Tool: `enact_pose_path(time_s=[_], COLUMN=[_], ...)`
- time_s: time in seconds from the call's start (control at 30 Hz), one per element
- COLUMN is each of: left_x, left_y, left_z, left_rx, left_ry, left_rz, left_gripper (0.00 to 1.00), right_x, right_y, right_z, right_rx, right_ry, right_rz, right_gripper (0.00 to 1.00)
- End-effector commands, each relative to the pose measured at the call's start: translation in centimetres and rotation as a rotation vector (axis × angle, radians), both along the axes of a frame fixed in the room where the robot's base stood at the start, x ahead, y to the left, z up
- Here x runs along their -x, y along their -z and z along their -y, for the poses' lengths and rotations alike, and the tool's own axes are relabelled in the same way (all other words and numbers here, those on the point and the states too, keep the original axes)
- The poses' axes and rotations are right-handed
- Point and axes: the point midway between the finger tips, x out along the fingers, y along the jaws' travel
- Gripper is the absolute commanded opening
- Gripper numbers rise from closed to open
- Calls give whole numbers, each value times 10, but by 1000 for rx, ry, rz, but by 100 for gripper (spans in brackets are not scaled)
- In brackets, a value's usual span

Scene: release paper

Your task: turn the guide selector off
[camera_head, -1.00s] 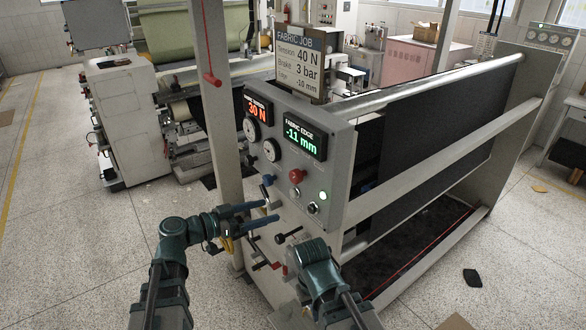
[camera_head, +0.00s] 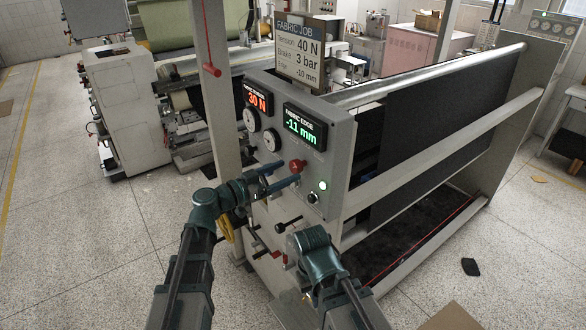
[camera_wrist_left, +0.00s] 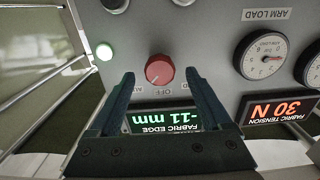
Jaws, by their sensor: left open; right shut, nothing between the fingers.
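The guide selector appears to be the red knob (camera_head: 298,166) below the green fabric edge display on the grey panel. In the left wrist view the red knob (camera_wrist_left: 160,68) shows upside down, with an OFF label beside it. I cannot clearly tell where its pointer rests. My left gripper (camera_head: 290,174) is open at the knob. Its two fingers (camera_wrist_left: 160,82) lie on either side of the knob in the wrist view, apart from it. My right gripper (camera_head: 308,242) is low in front of the panel, its fingers mostly hidden by its own arm.
The panel carries a fabric edge display (camera_head: 304,126), a tension display (camera_head: 257,99), dials, a lit green lamp (camera_head: 323,185) and a black knob (camera_head: 312,198). A grey post (camera_head: 213,100) stands left of the panel. Black and red handles (camera_head: 288,224) stick out below.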

Motion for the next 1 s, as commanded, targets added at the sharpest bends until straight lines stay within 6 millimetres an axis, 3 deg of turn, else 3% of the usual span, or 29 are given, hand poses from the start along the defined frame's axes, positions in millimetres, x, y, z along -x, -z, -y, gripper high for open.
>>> enact_pose_path(time_s=[0.3, 0.67, 1.0], left_x=[-19, -20, -20], left_y=[0, 0, 0], left_z=[26, 28, 28], left_rx=[0, 0, 0], left_ry=[1, 0, 0], left_rz=[0, 0, 0], left_gripper=[82, 80, 19], right_x=[0, 0, 0], right_y=[0, 0, 0], right_z=[0, 0, 0], right_rx=[0, 0, 0], right_ry=[0, 0, 0], right_rz=[0, 0, 0], right_gripper=[0, 0, 0])
